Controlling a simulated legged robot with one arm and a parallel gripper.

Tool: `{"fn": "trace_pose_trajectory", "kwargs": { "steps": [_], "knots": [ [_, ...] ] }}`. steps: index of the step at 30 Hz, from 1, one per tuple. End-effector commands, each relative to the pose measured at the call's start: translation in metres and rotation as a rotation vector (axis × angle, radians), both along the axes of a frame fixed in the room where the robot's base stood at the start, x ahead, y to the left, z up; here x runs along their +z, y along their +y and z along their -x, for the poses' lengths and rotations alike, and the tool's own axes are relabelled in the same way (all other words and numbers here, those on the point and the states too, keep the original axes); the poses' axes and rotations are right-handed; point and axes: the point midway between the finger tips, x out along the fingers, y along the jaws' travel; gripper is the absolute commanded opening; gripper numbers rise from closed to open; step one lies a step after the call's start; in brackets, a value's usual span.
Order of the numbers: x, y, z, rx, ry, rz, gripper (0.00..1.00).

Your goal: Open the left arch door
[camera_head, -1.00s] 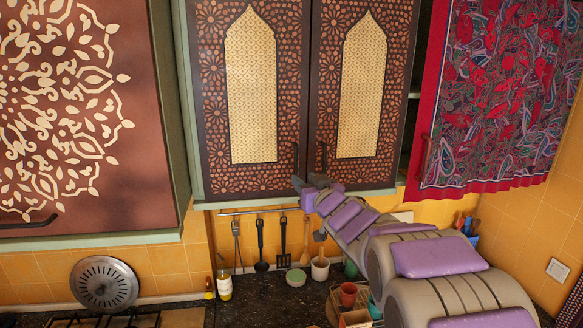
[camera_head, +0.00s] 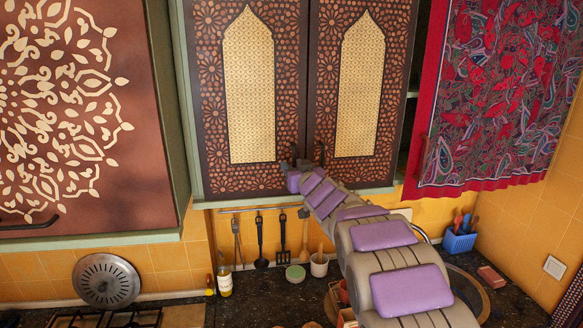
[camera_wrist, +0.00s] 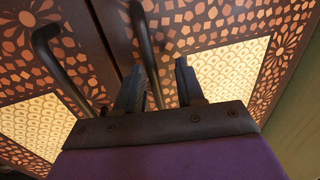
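The left arch door (camera_head: 214,100) is shut, dark brown with a patterned cut-out and a pale gold arch panel. Its dark bar handle (camera_wrist: 143,40) stands near the door's inner edge, low down. My gripper (camera_head: 289,164) is at this handle in the head view, hiding part of it. In the wrist view, which looks turned over, my gripper (camera_wrist: 160,82) is open, with the handle between its two dark fingers, nearer the left one. I cannot tell whether they touch.
The right arch door (camera_head: 398,100) is shut beside it, its own handle (camera_wrist: 48,50) close to my gripper. A red patterned cloth (camera_head: 500,90) hangs at the right. A brown cabinet door (camera_head: 140,170) is at the left. Utensils (camera_head: 260,240) hang below, above a dark counter.

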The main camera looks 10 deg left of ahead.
Motion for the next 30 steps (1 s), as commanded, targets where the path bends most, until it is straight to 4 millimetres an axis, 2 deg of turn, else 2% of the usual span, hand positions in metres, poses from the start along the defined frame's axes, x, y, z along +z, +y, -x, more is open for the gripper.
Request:
{"fn": "trace_pose_trajectory", "kwargs": {
  "steps": [7, 19, 30],
  "knots": [
    [-0.0005, 0.0027, -0.0009, -0.001, 0.0, 0.001, 0.37],
    [-0.0017, 0.0065, -0.0021, -0.001, 0.001, 0.004, 0.0],
    [-0.0028, 0.0061, -0.0016, -0.001, 0.004, 0.004, 0.0]
  ]
}}
